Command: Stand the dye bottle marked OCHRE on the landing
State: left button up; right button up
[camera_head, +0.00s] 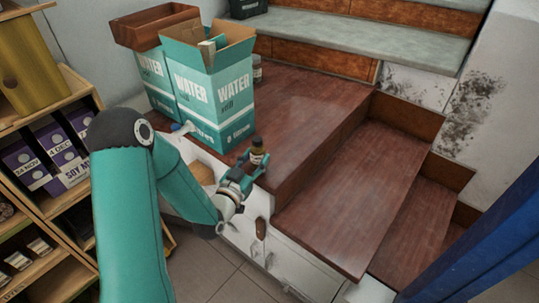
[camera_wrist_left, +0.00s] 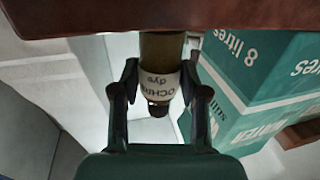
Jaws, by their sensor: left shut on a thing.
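The dye bottle (camera_head: 258,150) is a small brown bottle with a dark cap and a pale label. In the left wrist view the label of the bottle (camera_wrist_left: 160,85) reads OCHRE dye, upside down in the picture. My left gripper (camera_head: 246,173) is shut on it, with a finger (camera_wrist_left: 128,85) on each side. The bottle looks upright, at the front edge of the red-brown wooden landing (camera_head: 305,95). The landing's edge (camera_wrist_left: 90,15) hides the bottle's base in the wrist view, so I cannot tell whether it touches. My right gripper is not in view.
Teal WATER boxes (camera_head: 213,95) stand on the landing, with a brown tray (camera_head: 150,27) on top. Wooden steps (camera_head: 350,200) descend at right. A shelf (camera_head: 60,190) stands left. The landing's middle is clear.

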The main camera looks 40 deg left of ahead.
pick_arm(q)
jog(key=w, duration=0.2)
jog(key=w+p, duration=0.1)
jog(key=w, duration=0.1)
jog(key=w+a, duration=0.1)
jog(key=w, duration=0.2)
jog(key=shift+r, duration=0.1)
jog(key=shift+s+p, duration=0.1)
jog(key=shift+p, duration=0.25)
jog(key=shift+f, duration=0.2)
jog(key=o, duration=1.3)
jog(key=shift+c, duration=0.2)
